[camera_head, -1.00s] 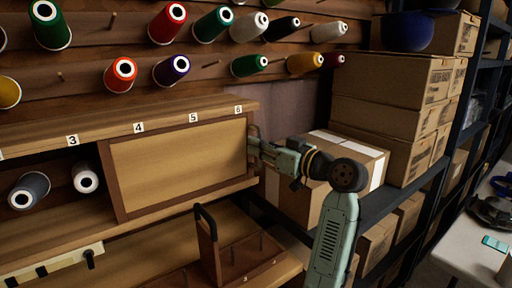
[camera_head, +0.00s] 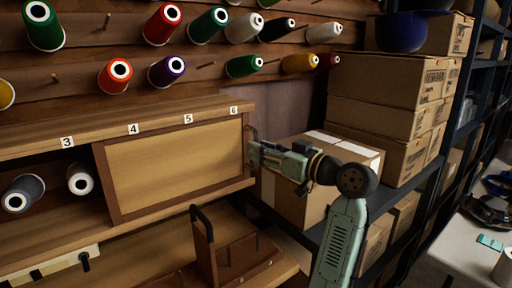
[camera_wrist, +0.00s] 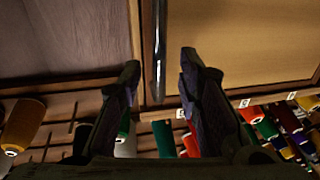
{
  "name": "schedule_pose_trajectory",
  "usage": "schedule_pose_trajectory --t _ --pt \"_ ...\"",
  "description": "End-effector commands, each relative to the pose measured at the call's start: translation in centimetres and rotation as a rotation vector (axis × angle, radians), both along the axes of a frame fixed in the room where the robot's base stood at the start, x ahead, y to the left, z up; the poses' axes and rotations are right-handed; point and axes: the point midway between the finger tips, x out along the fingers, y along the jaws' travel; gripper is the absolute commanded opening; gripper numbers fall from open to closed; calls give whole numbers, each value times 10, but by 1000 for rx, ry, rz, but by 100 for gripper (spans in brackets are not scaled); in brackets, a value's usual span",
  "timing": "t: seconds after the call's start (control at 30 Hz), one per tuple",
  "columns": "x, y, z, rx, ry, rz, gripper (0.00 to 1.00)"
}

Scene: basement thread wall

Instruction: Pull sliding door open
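The sliding door (camera_head: 178,163) is a tan panel in a brown frame, under labels 4 to 6 of the wooden shelf unit. It also shows at the right of the wrist view (camera_wrist: 240,45). A dark, shiny vertical handle (camera_wrist: 160,45) lies along its edge. My gripper (camera_head: 252,152) is at the door's right end in the head view. In the wrist view its two fingers (camera_wrist: 160,75) are apart, one on each side of the handle's line, with a gap to each side. Whether the fingertips reach around the handle is unclear.
An open compartment left of the door holds a grey spool (camera_head: 24,194) and a white spool (camera_head: 80,178). A wooden caddy with a black handle (camera_head: 203,240) stands below the door. Cardboard boxes (camera_head: 385,80) fill the rack at right. Thread spools line the wall above.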

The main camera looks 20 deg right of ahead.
Motion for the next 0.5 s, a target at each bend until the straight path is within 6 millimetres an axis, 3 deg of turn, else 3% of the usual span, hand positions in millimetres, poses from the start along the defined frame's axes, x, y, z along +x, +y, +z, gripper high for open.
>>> schedule_pose_trajectory --t 0.3,0.5 --pt "-59 -33 0 0 -1 -3 32" --pt "-77 -43 0 1 0 -1 32"
